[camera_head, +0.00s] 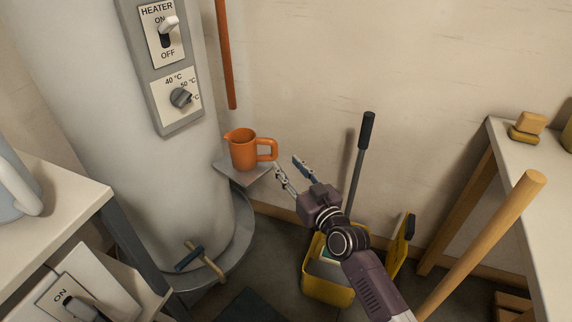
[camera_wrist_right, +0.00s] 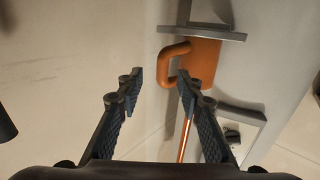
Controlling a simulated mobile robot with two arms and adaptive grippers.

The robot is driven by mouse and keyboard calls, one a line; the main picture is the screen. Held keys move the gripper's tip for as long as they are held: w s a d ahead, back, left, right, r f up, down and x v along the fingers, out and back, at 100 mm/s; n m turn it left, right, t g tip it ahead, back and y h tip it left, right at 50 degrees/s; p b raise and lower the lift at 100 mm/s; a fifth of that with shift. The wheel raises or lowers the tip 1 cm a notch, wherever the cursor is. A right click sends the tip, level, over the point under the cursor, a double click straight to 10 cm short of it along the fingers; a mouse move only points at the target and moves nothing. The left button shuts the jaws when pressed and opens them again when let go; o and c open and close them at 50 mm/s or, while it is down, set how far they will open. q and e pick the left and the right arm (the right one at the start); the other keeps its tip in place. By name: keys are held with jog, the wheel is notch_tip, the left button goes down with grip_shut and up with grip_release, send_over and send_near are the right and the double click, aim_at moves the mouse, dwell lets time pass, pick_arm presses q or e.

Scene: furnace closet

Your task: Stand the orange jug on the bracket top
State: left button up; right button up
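The orange jug (camera_head: 243,151) stands upright on the grey bracket top (camera_head: 229,170) beside the tank, its handle pointing right. My right gripper (camera_head: 286,166) is just right of the handle, with its fingers spread and nothing between them. In the right wrist view the jug (camera_wrist_right: 205,62) and bracket (camera_wrist_right: 205,34) appear upside down. There the handle lies just beyond the open fingertips (camera_wrist_right: 160,76), and one finger overlaps it in the picture; I cannot tell whether they touch. My left gripper is not in view.
The white heater tank (camera_head: 90,90) with its control panel (camera_head: 166,75) stands left of the jug. An orange pipe (camera_head: 226,55) runs down the wall above it. A yellow bucket (camera_head: 325,286) is below my right arm. Shelves flank both sides.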

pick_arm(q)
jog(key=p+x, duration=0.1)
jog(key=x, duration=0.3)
pick_arm(e)
jog(key=s+d, duration=0.5)
jog(key=d, duration=0.2)
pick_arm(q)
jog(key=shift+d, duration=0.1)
pick_arm(e)
jog(key=shift+s, duration=0.15)
